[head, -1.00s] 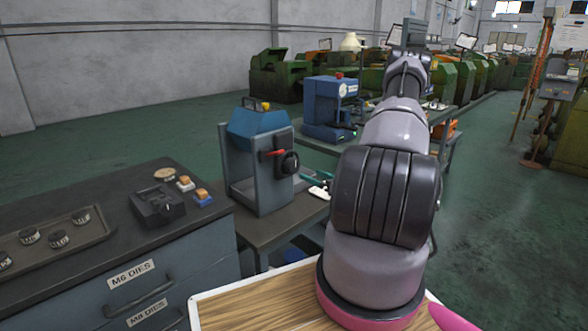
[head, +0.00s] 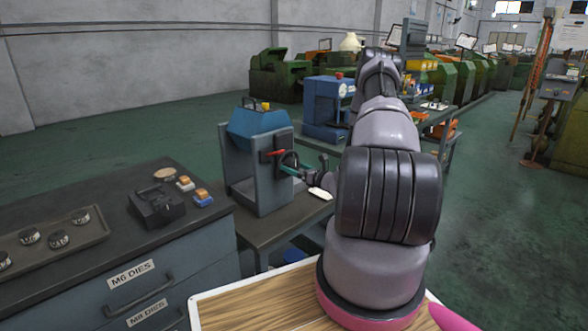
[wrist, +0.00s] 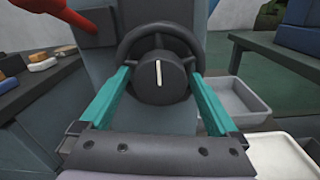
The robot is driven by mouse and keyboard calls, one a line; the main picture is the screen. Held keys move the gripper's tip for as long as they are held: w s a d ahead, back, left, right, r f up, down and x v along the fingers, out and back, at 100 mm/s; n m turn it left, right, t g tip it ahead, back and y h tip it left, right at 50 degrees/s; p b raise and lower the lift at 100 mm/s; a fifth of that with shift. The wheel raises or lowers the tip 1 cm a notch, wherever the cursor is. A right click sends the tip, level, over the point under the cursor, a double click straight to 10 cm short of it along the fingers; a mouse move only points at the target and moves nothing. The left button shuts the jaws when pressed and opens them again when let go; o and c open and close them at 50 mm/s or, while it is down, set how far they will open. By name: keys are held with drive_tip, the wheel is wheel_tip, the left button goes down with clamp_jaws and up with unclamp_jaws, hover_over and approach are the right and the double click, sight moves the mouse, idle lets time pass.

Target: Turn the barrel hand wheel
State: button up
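The barrel hand wheel (wrist: 160,33) is a dark ring with a round black hub and a white line on it, upright in the wrist view. It is on the front of a small grey and blue machine (head: 259,130) in the head view, partly hidden there by my gripper (head: 290,169). In the wrist view my gripper (wrist: 161,74) has its two teal fingers wide apart, one on each side of the hub. The fingertips reach the rim's left and right sides; whether they touch it I cannot tell. The white line stands nearly vertical.
A red lever (wrist: 84,17) sticks out at upper left of the wheel. Grey trays (wrist: 237,108) lie to the right below. A dark die bench (head: 60,215) stands left of the machine in the head view. Green floor is open at right.

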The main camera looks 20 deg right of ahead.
drive_tip(key=c, duration=1.1)
drive_tip(key=m, duration=0.4)
drive_tip(key=shift+m, duration=0.4)
drive_tip(key=m, duration=0.4)
drive_tip(key=shift+a+m, duration=0.1)
drive_tip(key=shift+m, duration=0.3)
drive_tip(key=shift+s, duration=0.1)
drive_tip(key=o, duration=1.3)
drive_tip(key=shift+o, duration=0.2)
